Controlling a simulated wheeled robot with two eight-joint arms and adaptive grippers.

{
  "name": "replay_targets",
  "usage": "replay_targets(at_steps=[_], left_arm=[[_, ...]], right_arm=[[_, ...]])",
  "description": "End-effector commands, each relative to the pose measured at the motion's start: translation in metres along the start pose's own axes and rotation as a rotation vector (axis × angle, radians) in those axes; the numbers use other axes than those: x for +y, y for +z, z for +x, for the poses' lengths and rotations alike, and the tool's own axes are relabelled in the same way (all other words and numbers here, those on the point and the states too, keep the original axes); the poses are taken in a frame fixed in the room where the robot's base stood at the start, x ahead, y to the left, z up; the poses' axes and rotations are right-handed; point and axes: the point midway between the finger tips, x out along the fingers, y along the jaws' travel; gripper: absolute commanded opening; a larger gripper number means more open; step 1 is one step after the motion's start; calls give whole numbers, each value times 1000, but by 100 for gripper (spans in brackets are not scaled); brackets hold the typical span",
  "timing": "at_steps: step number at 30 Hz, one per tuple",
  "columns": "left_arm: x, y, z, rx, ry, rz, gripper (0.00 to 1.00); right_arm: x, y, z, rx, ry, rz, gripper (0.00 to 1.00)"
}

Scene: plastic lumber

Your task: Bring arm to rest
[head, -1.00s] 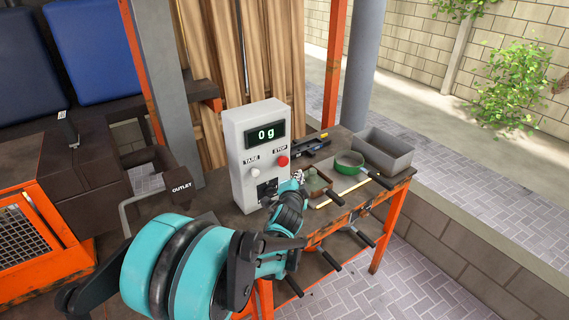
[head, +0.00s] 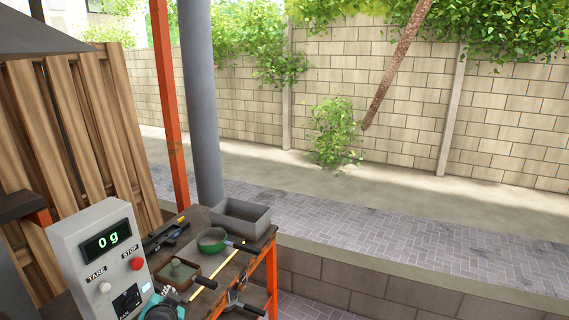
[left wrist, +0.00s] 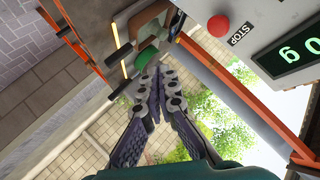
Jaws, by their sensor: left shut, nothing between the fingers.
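My left gripper (head: 164,308) shows only in part at the bottom edge of the head view, just right of the scale box. In the left wrist view its two dark fingers (left wrist: 157,84) are shut with nothing held between them. The fingers are apart from the table's items in that view. Most of my left arm is cut off below the head view. My right gripper is in neither view.
A grey scale box (head: 100,255) reading 0 g stands close to my left gripper. Paved floor (head: 400,240) lies open to the right.

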Motion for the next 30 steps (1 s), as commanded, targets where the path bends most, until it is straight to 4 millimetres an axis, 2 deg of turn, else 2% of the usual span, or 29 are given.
replay_targets(at_steps=[1,9,12,15,20,30], left_arm=[[15,4,-22,-27,48,-54,0],[98,47,-130,-226,302,-336,0],[122,63,-161,-292,371,-402,0],[139,75,-181,-337,416,-443,0],[148,82,-193,-368,444,-468,0],[148,82,-193,-368,444,-468,0]], right_arm=[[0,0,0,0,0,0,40],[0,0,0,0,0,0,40],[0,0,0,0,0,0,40],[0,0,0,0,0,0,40],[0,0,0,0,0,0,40],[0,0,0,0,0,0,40]])
